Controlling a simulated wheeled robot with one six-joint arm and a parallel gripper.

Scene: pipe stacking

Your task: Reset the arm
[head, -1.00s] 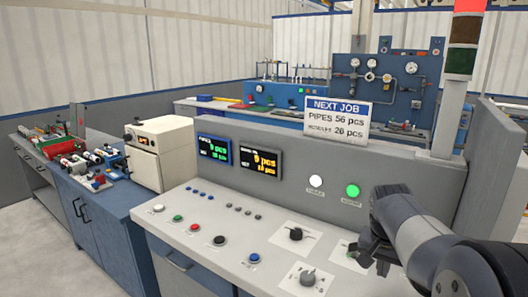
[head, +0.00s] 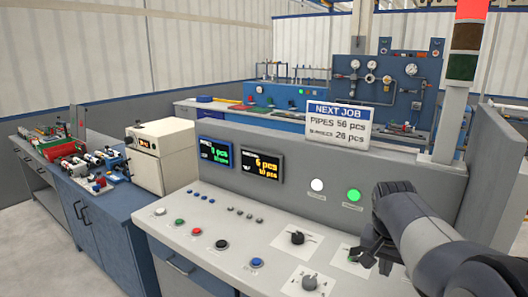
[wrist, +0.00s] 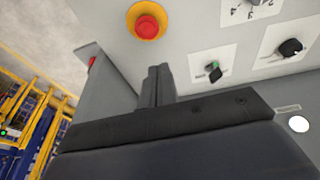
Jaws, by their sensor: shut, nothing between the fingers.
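My gripper (head: 376,263) is at the lower right of the head view, over the right part of the grey control console (head: 190,250). In the wrist view, my gripper (wrist: 157,84) has its two fingers side by side with no gap, and it holds nothing. Beyond the fingers is the console face with a red emergency button on a yellow ring (wrist: 147,27). A small green-and-black switch (wrist: 214,72) and a black knob (wrist: 291,48) are to the right of the fingers.
The console carries black dials (head: 297,238) and two displays (head: 262,167). A job sign (head: 338,118) and a signal tower (head: 462,60) stand behind. A blue cabinet (head: 110,225) and white box (head: 160,155) are at left. Yellow-and-blue racking (wrist: 35,115) shows in the wrist view.

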